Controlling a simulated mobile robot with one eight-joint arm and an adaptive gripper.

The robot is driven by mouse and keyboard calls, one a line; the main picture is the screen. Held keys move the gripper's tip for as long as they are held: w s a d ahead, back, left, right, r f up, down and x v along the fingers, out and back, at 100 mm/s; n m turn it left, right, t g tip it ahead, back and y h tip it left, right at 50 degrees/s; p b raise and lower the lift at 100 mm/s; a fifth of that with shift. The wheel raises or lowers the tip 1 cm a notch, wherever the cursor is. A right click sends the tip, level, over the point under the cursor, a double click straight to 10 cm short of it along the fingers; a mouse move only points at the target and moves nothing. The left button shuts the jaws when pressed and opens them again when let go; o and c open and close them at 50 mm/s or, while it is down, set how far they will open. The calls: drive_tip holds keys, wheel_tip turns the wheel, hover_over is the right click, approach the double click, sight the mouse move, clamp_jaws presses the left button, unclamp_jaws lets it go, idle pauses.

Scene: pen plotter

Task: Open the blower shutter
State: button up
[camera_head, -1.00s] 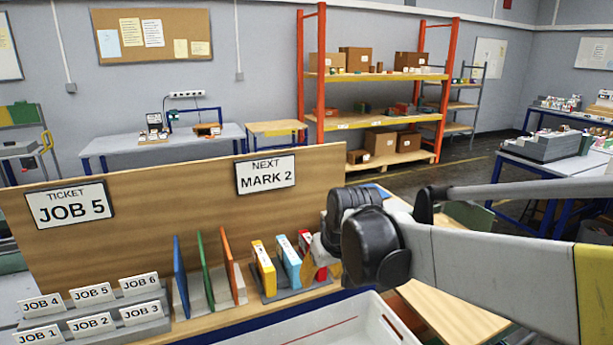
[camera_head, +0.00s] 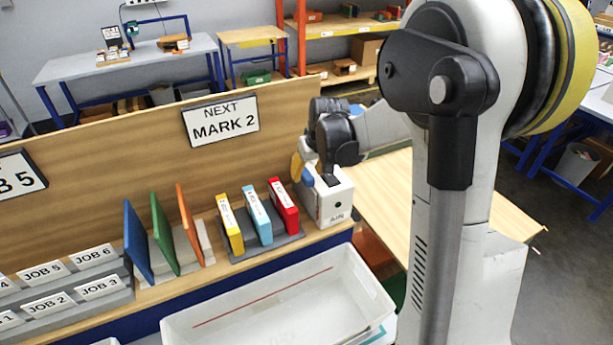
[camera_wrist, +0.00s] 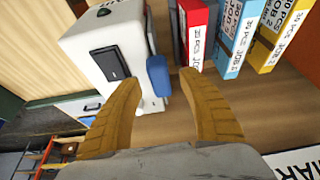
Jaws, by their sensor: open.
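The blower is a white box marked AIR (camera_head: 328,205) at the right end of the bench in the head view. A dark part shows on its top. In the wrist view the white box (camera_wrist: 90,40) has a black rocker switch (camera_wrist: 109,64) and a blue tab (camera_wrist: 158,76) on its side, which I take to be the shutter handle. The tab also shows in the head view (camera_head: 307,177). My gripper (camera_wrist: 158,82) is open, its yellow fingers on either side of the blue tab in the picture. I cannot tell whether they touch it.
Red (camera_head: 284,206), blue (camera_head: 258,215) and yellow (camera_head: 230,224) job boxes stand close beside the blower. A wooden panel (camera_head: 120,150) rises behind the bench. A white tray (camera_head: 375,318) lies in front. Coloured upright boards and JOB cards are to the left.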

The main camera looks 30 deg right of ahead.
drive_tip(key=shift+x, duration=0.85)
clamp_jaws()
drive_tip(key=shift+r, duration=0.15)
wheel_tip(320, 180, up, 9)
drive_tip(key=p, duration=0.5)
drive_tip(key=shift+r, duration=0.25)
unclamp_jaws()
drive_tip(key=shift+w+f, duration=0.1)
